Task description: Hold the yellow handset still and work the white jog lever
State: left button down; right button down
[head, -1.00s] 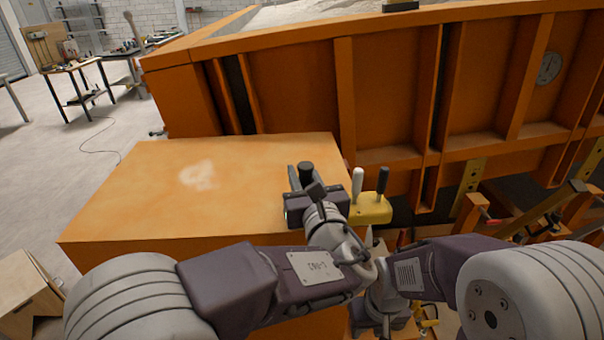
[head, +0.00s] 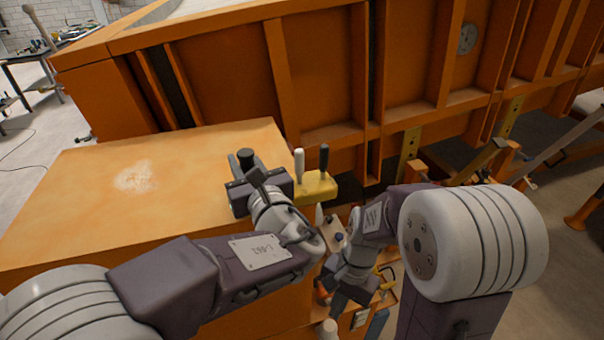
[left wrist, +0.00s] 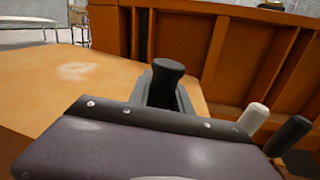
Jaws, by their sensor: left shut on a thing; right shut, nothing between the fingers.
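The yellow handset (head: 318,187) sits at the right edge of the orange box top in the head view. Its white jog lever (head: 299,162) stands upright, left of a black lever (head: 323,160). In the left wrist view the white lever (left wrist: 253,118) and black lever (left wrist: 287,135) show at right. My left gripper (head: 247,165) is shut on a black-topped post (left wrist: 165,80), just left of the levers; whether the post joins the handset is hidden. My right gripper (head: 350,292) is shut and empty, low, below and in front of the handset; its fingertips are hard to make out.
Tools and clamps (head: 380,280) crowd the space below the handset. A round gauge (head: 467,38) is on the wall.

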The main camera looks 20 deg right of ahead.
jog(key=w+r+m+t+y, duration=0.45)
jog(key=r+m+y, duration=0.65)
jog(key=m, duration=1.1)
jog(key=d+r+m+t+y, duration=0.1)
jog(key=d+r+m+t, duration=0.2)
jog(key=r, duration=0.5)
jog(key=w+d+r+m+t, duration=0.1)
jog(key=d+r+m+t, duration=0.2)
jog(key=d+r+m, duration=0.3)
notch_tip(320, 180, up, 3)
jog(key=shift+w+f+m+y, duration=0.25)
jog(key=shift+m+y, duration=0.15)
jog(key=shift+m, duration=0.5)
